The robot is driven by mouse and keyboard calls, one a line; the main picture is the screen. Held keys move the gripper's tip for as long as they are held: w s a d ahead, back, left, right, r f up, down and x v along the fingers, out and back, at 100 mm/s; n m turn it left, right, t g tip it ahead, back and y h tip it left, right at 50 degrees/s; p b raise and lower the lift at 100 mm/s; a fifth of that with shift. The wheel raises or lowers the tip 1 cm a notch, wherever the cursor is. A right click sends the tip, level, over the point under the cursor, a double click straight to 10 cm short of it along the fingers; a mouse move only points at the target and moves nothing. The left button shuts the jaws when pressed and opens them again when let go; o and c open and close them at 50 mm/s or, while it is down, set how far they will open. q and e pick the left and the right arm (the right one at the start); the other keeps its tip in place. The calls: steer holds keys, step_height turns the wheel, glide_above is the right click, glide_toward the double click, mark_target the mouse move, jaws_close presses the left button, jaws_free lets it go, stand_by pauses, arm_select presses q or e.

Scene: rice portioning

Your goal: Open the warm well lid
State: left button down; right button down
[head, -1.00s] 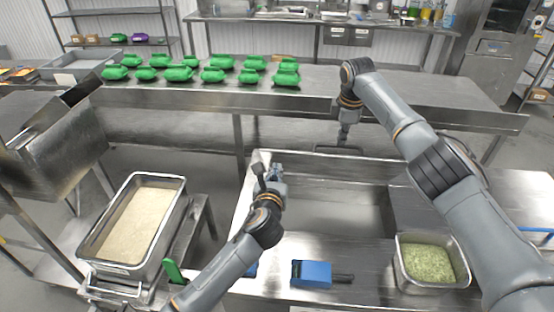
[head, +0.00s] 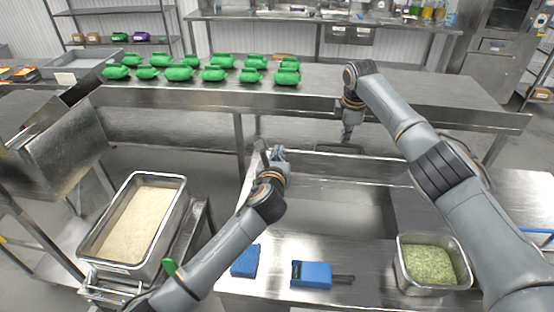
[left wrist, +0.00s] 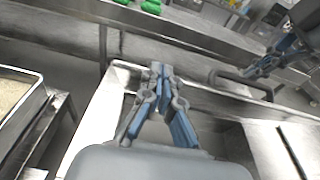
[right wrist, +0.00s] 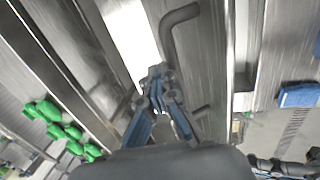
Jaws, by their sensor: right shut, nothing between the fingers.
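The warm well (head: 325,205) shows as a sunken, uncovered steel basin in the counter in the head view. A dark bent handle (head: 342,149) stands just beyond its far rim; it also shows in the left wrist view (left wrist: 238,84) and the right wrist view (right wrist: 178,22). I cannot clearly tell the lid's panel from the steel around it. My right gripper (head: 347,138) is shut and empty, close to the handle; contact is unclear. My left gripper (head: 277,152) is at the well's far left corner, its fingertips together and empty in the left wrist view (left wrist: 161,72).
A rice pan (head: 178,215) stands at left. A pan of green food (head: 400,272) and a blue-headed tool (head: 312,274) are at front right, with another blue item (head: 245,261) beside them. Several green packs (head: 179,73) line the back counter (head: 400,85).

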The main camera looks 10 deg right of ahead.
arm_select(q)
steer(key=shift+w+f, duration=0.1)
arm_select(e)
steer(key=c, duration=2.1)
jaws_free()
steer(key=shift+s+a+f, duration=0.5)
steer(key=shift+s+a, duration=0.05)
steer(key=shift+a, duration=0.1)
steer(key=o, duration=0.7)
steer(key=shift+s+d, duration=0.1)
arm_select(q)
steer(key=shift+d+f, duration=0.2)
steer(key=shift+d, duration=0.05)
arm_select(e)
steer(key=shift+o, duration=0.2)
steer(key=shift+w+d, duration=0.15)
steer(key=shift+w, duration=0.05)
steer(key=shift+d+r, duration=0.1)
steer(key=shift+d, duration=0.1)
